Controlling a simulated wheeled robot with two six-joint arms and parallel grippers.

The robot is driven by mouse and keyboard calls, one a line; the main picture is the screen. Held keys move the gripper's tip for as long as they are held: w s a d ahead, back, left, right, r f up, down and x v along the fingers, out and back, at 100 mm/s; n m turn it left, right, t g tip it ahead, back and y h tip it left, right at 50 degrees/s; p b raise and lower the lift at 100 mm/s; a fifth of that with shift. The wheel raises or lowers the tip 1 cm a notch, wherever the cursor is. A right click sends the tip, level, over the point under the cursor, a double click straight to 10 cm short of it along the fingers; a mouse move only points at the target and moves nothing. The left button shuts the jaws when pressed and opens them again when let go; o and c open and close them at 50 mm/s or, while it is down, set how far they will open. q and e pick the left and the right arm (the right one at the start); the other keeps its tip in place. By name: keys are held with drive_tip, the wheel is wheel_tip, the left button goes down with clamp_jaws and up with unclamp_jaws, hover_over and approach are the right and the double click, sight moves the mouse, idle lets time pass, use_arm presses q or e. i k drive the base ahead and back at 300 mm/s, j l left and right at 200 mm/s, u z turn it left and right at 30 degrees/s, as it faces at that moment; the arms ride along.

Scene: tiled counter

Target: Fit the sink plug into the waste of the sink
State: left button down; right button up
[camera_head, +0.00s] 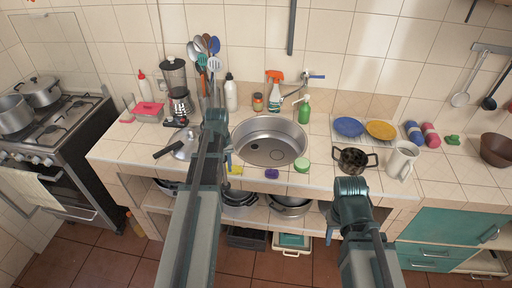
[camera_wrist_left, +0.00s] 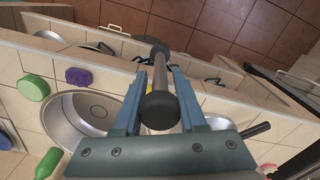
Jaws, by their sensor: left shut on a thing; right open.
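My left gripper (camera_wrist_left: 160,80) is shut on a metal stem with dark rounded ends, which I take to be the sink plug (camera_wrist_left: 158,106). In the head view my left gripper (camera_head: 215,95) is left of the sink, and its own arm hides what it holds. The round steel sink (camera_head: 242,133) is set in the counter, with the waste (camera_head: 277,153) in its floor.
A green round sponge (camera_head: 302,166) and a purple sponge (camera_head: 271,174) lie before the sink. Green (camera_head: 304,108) and orange (camera_head: 275,90) bottles and the tap (camera_head: 305,82) stand behind it.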

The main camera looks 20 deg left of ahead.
sight(260, 141)
drive_tip(key=i, duration=0.95)
